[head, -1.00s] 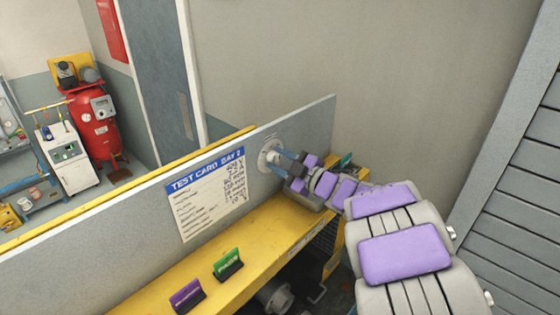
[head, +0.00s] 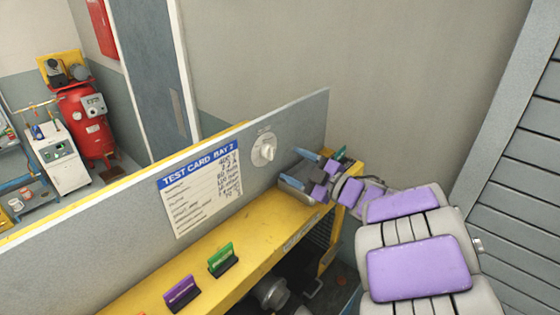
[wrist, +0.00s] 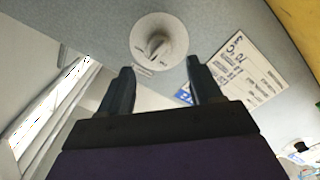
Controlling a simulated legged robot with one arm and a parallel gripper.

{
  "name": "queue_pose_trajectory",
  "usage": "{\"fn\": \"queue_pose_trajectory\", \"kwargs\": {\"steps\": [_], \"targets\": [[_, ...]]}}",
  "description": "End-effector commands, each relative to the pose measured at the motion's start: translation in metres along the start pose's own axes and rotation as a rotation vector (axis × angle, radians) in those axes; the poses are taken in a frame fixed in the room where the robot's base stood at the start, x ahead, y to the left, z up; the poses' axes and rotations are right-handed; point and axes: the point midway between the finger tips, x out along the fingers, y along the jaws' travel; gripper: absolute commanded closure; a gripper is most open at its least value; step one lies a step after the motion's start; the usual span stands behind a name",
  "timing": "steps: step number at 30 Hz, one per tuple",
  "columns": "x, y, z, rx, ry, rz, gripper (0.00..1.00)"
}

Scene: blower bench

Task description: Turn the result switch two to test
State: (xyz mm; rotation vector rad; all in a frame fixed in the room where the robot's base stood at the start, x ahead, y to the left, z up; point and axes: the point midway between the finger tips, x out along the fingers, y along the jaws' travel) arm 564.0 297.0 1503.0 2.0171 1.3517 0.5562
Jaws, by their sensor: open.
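A round pale rotary switch (head: 264,149) with a raised knob is mounted on the grey upright panel (head: 100,215), right of the test card (head: 201,192). The switch also shows in the wrist view (wrist: 158,42), beyond my fingertips. Its markings are too small to read. My gripper (head: 309,160) is open, with its two blue-grey fingers apart and nothing between them. It is to the right of the switch and clear of it. In the wrist view the gripper (wrist: 160,85) has the knob above and between its fingertips, with a gap.
A yellow bench ledge (head: 215,260) runs below the panel. A green tag (head: 221,257) and a purple tag (head: 181,292) stand on it. A red compressor (head: 86,125) stands at the back left.

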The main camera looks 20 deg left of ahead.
Motion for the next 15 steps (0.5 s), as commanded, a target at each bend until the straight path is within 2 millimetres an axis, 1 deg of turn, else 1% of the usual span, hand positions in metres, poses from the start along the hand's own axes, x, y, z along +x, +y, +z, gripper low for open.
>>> {"fn": "queue_pose_trajectory", "kwargs": {"steps": [1,3,9,12,15], "targets": [[-0.014,0.000,0.003,0.000,-0.008,0.004,0.36],[-0.029,0.000,0.003,0.002,-0.006,0.004,0.36],[-0.068,-0.001,0.003,-0.001,-0.007,0.000,0.36],[-0.081,-0.001,0.003,0.001,-0.005,0.000,0.36],[-0.089,-0.002,0.003,0.003,-0.004,-0.001,0.36]]}}
